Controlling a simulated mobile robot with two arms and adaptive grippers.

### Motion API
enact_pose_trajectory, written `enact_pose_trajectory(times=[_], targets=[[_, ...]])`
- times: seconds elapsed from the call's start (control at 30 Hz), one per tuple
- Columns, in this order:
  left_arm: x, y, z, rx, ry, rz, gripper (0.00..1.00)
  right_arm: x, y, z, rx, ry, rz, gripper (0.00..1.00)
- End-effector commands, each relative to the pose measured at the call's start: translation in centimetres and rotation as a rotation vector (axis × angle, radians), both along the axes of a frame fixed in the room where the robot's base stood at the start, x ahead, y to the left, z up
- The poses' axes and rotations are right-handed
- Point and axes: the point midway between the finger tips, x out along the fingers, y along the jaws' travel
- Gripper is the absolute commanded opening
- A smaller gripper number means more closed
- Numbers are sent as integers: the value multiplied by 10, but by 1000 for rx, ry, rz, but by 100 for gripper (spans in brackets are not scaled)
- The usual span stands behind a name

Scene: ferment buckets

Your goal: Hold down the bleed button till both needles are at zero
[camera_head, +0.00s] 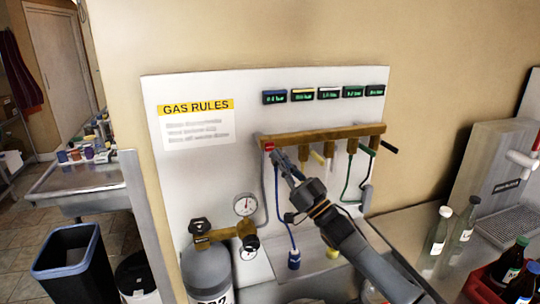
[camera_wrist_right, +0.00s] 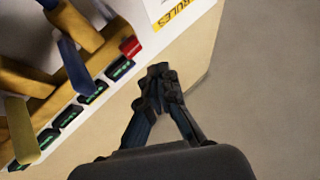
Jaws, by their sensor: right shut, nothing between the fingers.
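A small red button (camera_head: 269,147), likely the bleed button, sits at the left end of the brown manifold bar (camera_head: 325,135) on the white gas board. It also shows in the right wrist view (camera_wrist_right: 131,47). My right gripper (camera_head: 275,153) is shut and empty, its tips close beside the button; I cannot tell whether they touch. In the wrist view the fingertips (camera_wrist_right: 159,71) appear a little apart from the red part. Two round gauges, an upper one (camera_head: 244,206) and a lower one (camera_head: 250,243), sit at the regulator; their needle readings are too small to make out. My left gripper is out of view.
A grey gas cylinder (camera_head: 208,272) stands below the regulator. Several valves and hoses hang from the manifold, with a blue-ended hose (camera_head: 293,258) below. Small green displays (camera_head: 328,93) line the board's top. Bottles (camera_head: 436,238) and a red crate (camera_head: 482,288) stand at right.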

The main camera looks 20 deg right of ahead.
Motion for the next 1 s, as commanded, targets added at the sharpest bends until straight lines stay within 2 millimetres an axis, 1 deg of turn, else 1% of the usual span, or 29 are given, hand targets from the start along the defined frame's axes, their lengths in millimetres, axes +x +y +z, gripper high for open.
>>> enact_pose_trajectory(times=[0.03,0.2,0.3,1.0], targets=[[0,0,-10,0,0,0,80,6,0,-4,0,-2,-1,0],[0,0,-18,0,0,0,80,19,1,-2,0,-1,-1,0],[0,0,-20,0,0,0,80,22,1,-1,1,-1,0,0],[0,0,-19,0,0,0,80,23,1,0,0,0,0,0]])
